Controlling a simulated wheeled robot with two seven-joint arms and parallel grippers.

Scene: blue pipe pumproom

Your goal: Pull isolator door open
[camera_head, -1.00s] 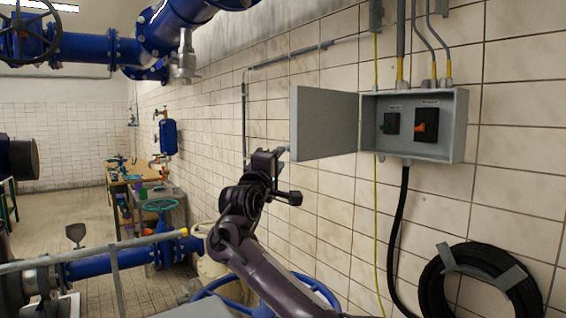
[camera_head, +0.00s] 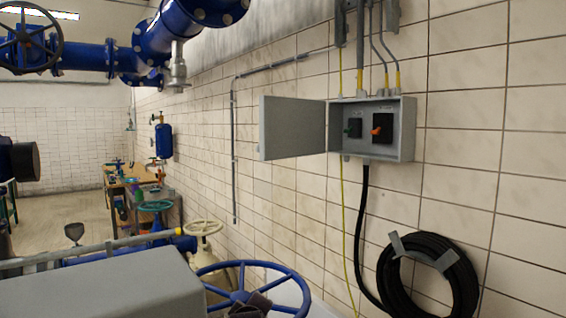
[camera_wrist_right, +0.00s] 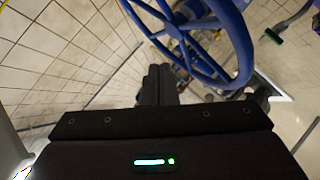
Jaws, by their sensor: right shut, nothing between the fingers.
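The grey isolator box (camera_head: 400,142) is mounted on the tiled wall right of centre in the head view. Its door (camera_head: 292,128) stands wide open, swung out to the left. Inside are a dark switch with a green mark (camera_head: 354,128) and a black switch with an orange handle (camera_head: 381,129). My right gripper (camera_wrist_right: 158,84) shows in the wrist view with its dark fingers together and nothing between them. It is well away from the door, low down near a blue handwheel (camera_wrist_right: 205,45). My left gripper is not in view.
The blue handwheel also shows at the bottom of the head view (camera_head: 295,280). A coiled black hose (camera_head: 468,290) hangs on the wall below the box. Blue pipes (camera_head: 85,57) run overhead at left. Clear wall lies below the door.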

